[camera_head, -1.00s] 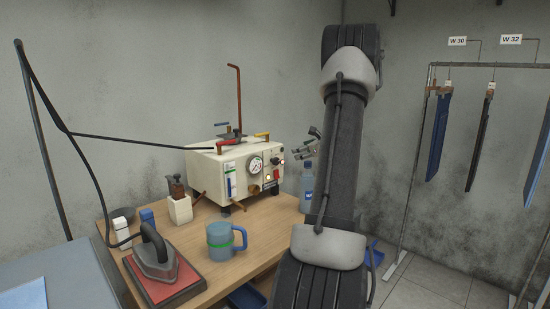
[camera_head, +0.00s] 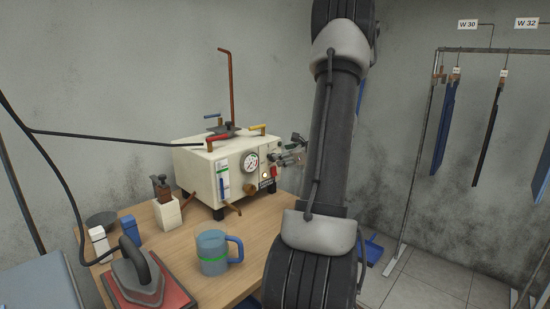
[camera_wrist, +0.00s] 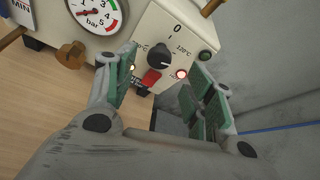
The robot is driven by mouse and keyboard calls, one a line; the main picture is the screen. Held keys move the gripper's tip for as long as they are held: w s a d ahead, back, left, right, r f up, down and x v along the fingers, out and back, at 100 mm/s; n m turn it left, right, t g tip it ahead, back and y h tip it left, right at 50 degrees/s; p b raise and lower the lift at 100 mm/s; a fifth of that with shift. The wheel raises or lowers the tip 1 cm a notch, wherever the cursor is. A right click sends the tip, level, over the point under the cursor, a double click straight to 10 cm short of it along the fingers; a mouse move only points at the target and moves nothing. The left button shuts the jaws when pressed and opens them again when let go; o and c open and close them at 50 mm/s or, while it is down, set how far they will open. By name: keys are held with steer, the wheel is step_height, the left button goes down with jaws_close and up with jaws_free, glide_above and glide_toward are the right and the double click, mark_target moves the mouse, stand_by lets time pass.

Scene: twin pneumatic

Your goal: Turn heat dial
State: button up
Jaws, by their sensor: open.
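The black heat dial (camera_wrist: 158,55) is on the cream front panel of the steam unit (camera_head: 195,170). In the wrist view "0" is printed above it and "120°C" to its right; a pale mark lies on its lower right part. My gripper (camera_wrist: 163,72) is open, with green-padded fingers on either side of the dial's line of view. The fingers appear apart from the dial, and nothing is between them. In the head view my gripper (camera_head: 288,156) is at the unit's right front, and I cannot make out the dial clearly there.
A red switch (camera_wrist: 151,78) and a lit lamp (camera_wrist: 181,74) sit just below the dial. A pressure gauge (camera_wrist: 95,12) is to the left. A mug (camera_head: 212,254), an iron (camera_head: 138,276) and a brush holder (camera_head: 167,212) stand on the wooden table (camera_head: 185,235).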

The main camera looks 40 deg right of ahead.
mark_target(271, 157)
steer(key=x, duration=0.6)
steer(key=shift+w+f, duration=0.2)
steer(key=shift+w, duration=0.15)
steer(key=shift+c, duration=0.2)
steer(key=c, duration=1)
